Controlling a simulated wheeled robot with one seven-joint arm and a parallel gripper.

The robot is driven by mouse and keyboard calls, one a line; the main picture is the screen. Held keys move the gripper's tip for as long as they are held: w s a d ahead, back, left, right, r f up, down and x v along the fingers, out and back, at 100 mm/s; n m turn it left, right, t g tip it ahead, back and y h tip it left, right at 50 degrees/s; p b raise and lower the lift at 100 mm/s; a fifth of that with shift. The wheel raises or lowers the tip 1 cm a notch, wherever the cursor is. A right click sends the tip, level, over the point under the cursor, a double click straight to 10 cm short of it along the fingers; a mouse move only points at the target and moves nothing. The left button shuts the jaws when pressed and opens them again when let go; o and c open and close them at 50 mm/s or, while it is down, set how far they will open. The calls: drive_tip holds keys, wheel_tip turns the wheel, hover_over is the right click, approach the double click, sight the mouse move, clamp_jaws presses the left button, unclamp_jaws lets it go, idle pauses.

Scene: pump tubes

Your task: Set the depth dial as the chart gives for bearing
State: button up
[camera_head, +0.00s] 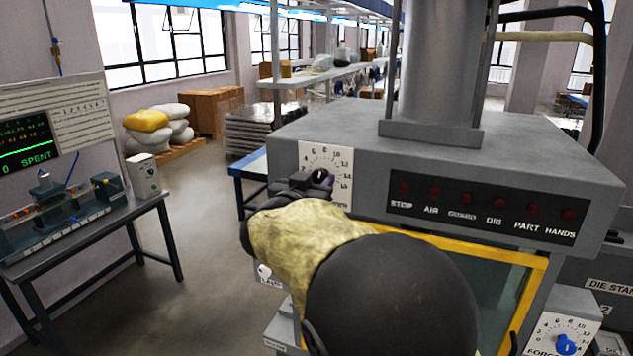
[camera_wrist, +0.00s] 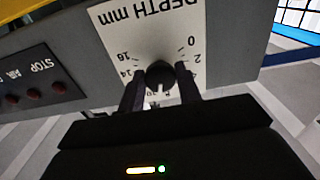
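The depth dial (camera_wrist: 159,75) is a black knob with a white pointer mark on a white plate (camera_wrist: 120,30) lettered DEPTH mm, seen upside down in the wrist view. The pointer is toward the bottom of that picture, around the 8 to 10 side of the scale; the exact value is unclear. My gripper (camera_wrist: 160,80) has one finger on each side of the knob, very close to it; I cannot tell whether both touch. In the head view my gripper (camera_head: 316,181) covers the knob, and the plate (camera_head: 342,160) shows above it. No readable chart line for bearing shows.
A dark strip of unlit red lamps (camera_head: 480,209) is right of the plate. A blue force dial (camera_head: 565,345) sits low at right. A yellow-framed guard window (camera_head: 500,285) is below the lamps. A bench with a screen (camera_head: 25,142) stands left; open floor lies between.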

drive_tip(key=shift+f+m, duration=0.1)
drive_tip(key=shift+m, duration=0.2)
drive_tip(key=m+b, duration=0.3)
drive_tip(key=shift+f, duration=0.1)
drive_tip(key=m+b, duration=0.2)
drive_tip(key=m, duration=0.1)
drive_tip(key=shift+m+b, duration=0.35)
drive_tip(key=shift+m, duration=0.05)
drive_tip(key=m+b, duration=0.3)
drive_tip(key=m, duration=0.1)
drive_tip(key=shift+m+b, duration=0.3)
drive_tip(key=shift+a+r+m+b, duration=0.1)
drive_tip(key=shift+r+m+b, duration=0.1)
drive_tip(key=shift+m+b, duration=1)
drive_tip(key=shift+m, duration=0.3)
drive_tip(key=o, duration=1)
drive_tip(key=shift+c, duration=0.2)
